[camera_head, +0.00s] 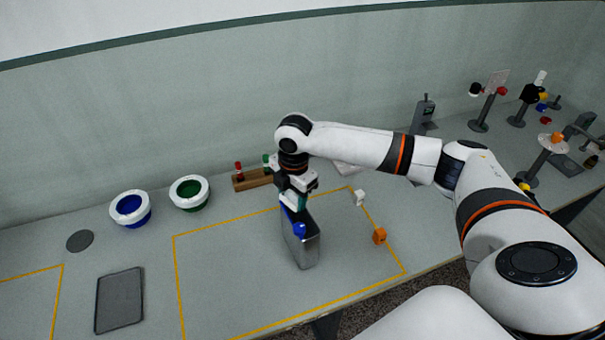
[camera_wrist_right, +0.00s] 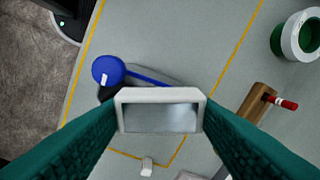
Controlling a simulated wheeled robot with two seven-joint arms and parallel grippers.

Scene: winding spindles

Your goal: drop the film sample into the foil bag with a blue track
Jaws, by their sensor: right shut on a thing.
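The foil bag (camera_head: 306,252) is a silvery upright pouch inside the yellow outline on the table. A blue track runs along its top edge, with a round blue knob (camera_head: 300,230) at one end; the knob also shows in the right wrist view (camera_wrist_right: 108,70). My right gripper (camera_head: 296,203) points down just above the bag's top. It is shut on the film sample (camera_wrist_right: 160,118), a clear sheet in a pale frame. In the right wrist view the sample covers part of the bag, so I cannot tell whether it is inside the mouth. My left gripper is not in view.
A white cube (camera_head: 360,197) and an orange cube (camera_head: 379,236) lie right of the bag. A wooden block (camera_head: 253,181) with a red-topped piece stands behind. Blue-lined (camera_head: 130,208) and green-lined (camera_head: 189,193) bowls and a dark flat plate (camera_head: 119,300) are left. Stands (camera_head: 487,108) are far right.

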